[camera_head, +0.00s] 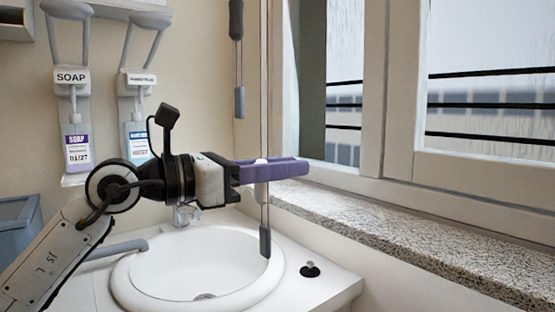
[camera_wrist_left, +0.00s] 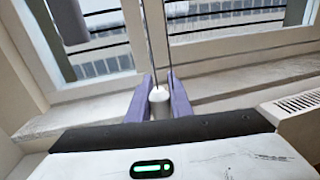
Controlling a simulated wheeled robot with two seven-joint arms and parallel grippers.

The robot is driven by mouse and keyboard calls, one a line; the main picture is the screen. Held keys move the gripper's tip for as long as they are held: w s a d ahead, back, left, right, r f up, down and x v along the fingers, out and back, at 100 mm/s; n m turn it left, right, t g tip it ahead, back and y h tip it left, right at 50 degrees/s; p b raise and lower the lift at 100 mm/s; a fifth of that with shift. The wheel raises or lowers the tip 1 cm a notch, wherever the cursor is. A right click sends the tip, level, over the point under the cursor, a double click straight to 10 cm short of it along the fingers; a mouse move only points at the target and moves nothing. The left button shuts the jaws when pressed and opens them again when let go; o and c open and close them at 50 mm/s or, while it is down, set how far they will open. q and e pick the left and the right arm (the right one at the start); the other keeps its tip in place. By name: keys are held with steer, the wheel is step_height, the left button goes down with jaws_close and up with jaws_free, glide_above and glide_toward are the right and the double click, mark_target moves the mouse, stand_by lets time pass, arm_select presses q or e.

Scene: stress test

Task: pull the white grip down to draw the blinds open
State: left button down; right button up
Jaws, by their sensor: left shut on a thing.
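The white grip (camera_head: 262,192) hangs on a thin cord in front of the window, above the sink. My left gripper (camera_head: 272,169) has its purple fingers around the grip, and the grip shows above and below them. In the left wrist view the white grip (camera_wrist_left: 159,97) sits between the two purple fingertips (camera_wrist_left: 159,104), and the cords run up from it. My left gripper is shut on the grip. A grey weight (camera_head: 265,241) hangs on the cord below, over the sink. My right gripper is not in view. The blinds themselves cannot be made out clearly.
A white round sink (camera_head: 139,290) with a tap (camera_head: 187,214) lies below the gripper. The granite window sill (camera_head: 400,246) and window frame (camera_head: 374,90) are to the right. Another grey cord weight (camera_head: 239,102) hangs above.

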arm_select(q)
steer(key=c, duration=1.6)
jaws_free()
steer(key=shift+r, duration=0.1)
steer(key=v, duration=1)
steer(key=shift+s+a+b, duration=0.1)
steer(key=shift+a+b, duration=0.05)
steer(key=shift+b, duration=0.25)
